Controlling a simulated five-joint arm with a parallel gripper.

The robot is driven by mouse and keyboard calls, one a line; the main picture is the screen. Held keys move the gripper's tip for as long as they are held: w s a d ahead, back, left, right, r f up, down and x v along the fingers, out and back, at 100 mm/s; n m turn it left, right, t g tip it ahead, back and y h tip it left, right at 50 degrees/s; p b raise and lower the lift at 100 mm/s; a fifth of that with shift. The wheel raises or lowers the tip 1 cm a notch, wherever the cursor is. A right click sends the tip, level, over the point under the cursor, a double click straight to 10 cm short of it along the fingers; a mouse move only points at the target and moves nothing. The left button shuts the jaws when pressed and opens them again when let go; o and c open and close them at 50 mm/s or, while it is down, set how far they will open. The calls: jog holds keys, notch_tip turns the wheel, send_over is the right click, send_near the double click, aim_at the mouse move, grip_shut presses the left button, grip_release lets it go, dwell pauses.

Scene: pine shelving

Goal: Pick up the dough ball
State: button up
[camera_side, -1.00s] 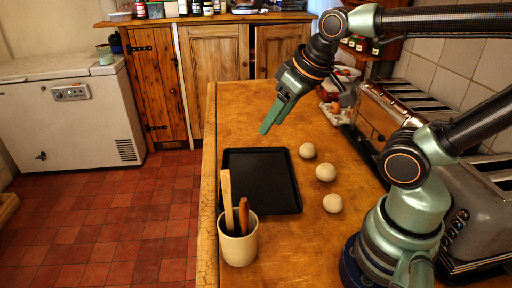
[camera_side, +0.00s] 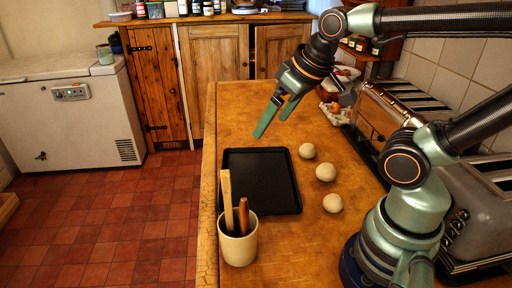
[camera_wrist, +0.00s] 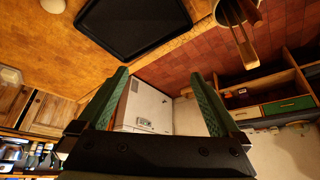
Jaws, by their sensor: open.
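Three pale dough balls lie in a row on the wooden counter, right of the black tray: the far one (camera_side: 307,151), the middle one (camera_side: 326,172) and the near one (camera_side: 333,203).
The black tray (camera_side: 262,205) lies flat, empty. A cream crock (camera_side: 238,247) with upright wooden utensils stands at its near edge. The far left counter (camera_side: 235,105) is clear.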

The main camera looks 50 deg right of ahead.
jog(key=w+d+m+g, duration=0.2)
jog(key=w+d+m, duration=0.2)
jog(key=d+m, duration=0.15)
jog(key=m+g, duration=0.4)
jog(key=m, duration=0.9)
send_over(308, 145)
notch_tip(308, 145, down, 13)
jog(key=f, duration=0.6)
jog(key=shift+a+f, duration=0.25)
jog(key=shift+f, duration=0.05)
jog(key=shift+d+f, duration=0.15)
jog(key=shift+f, duration=1.15)
jog(key=shift+d+f, duration=0.1)
jog(key=shift+f, duration=1.15)
jog(key=c, duration=0.8)
